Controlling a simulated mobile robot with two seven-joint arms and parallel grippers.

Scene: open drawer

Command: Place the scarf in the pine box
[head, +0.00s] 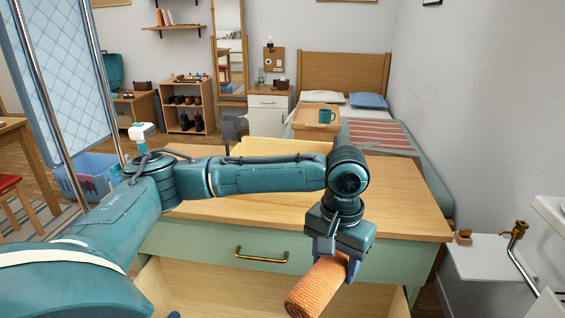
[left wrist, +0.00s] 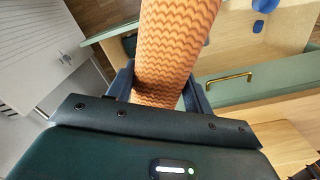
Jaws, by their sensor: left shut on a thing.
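The scarf (head: 318,286) is an orange, ribbed roll. My left gripper (head: 337,266) is shut around one end of it and holds it tilted over the open drawer (head: 225,290), in front of the dresser. In the left wrist view the scarf (left wrist: 172,45) runs up out of the frame between the two fingers (left wrist: 160,88). A pale wooden box, probably the pine box (head: 281,146), stands on the dresser top behind my left forearm, which hides part of it. Its inside cannot be seen. My right gripper is not in view.
The dresser top (head: 400,200) is clear at the right and front. The green drawer front with a brass handle (head: 262,256) shows below it. A small blue thing (left wrist: 260,24) lies in the open drawer. A wooden tray with a mug (head: 326,116) is on the bed behind.

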